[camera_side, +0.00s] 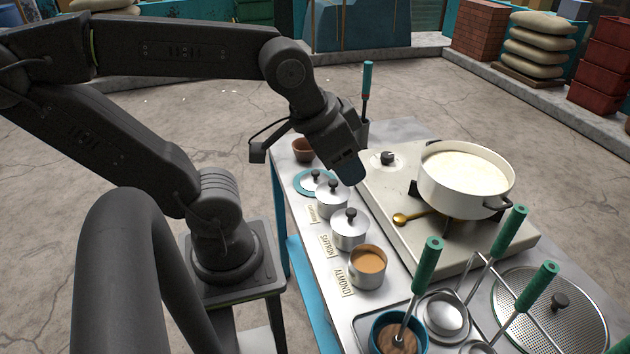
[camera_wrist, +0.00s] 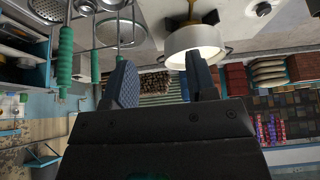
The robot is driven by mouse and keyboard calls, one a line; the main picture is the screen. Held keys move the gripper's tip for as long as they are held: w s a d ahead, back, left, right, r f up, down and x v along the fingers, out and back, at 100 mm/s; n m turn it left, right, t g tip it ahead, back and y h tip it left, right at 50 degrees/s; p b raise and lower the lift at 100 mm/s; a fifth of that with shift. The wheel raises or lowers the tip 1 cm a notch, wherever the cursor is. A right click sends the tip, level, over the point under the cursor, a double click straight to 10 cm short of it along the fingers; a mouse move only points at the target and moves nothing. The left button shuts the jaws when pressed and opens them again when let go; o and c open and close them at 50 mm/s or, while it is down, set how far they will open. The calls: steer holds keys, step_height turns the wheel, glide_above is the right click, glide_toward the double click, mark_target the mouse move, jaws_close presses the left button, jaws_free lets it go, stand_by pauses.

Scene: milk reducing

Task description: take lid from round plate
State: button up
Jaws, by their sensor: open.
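A small silver lid with a dark knob (camera_side: 315,175) lies on the teal round plate (camera_side: 300,184), near the far left of the counter in the side view. My gripper (camera_side: 350,172) is just right of the plate and above the counter, in front of the stove. Its two fingers stand apart with nothing between them in the wrist view (camera_wrist: 162,82). The lid and plate cannot be made out in the wrist view. An open pot of brown contents (camera_side: 368,263) stands by the ALMOND label, at the near end of the pot row.
Two lidded pots stand between plate and open pot: one beside the plate (camera_side: 332,202), one by the SAFFRON label (camera_side: 350,233). A brown bowl (camera_side: 303,151) is behind the plate. A white milk pot (camera_side: 465,190) sits on the stove. Green-handled utensils (camera_side: 428,262) crowd the near end.

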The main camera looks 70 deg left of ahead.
steer(key=o, duration=0.9)
steer(key=shift+c, duration=0.2)
steer(key=n+g+y, duration=0.1)
steer(key=n+g, duration=0.4)
steer(key=n, duration=0.6)
glide_above(315, 172)
steer(key=f, duration=2.2)
steer(key=shift+w+d+f, duration=0.1)
steer(key=shift+d+f, duration=0.15)
steer(key=shift+f, duration=0.1)
steer(key=shift+a+f, duration=0.2)
steer(key=shift+f, duration=1.35)
steer(key=shift+a+f, duration=0.15)
steer(key=shift+f, duration=1.4)
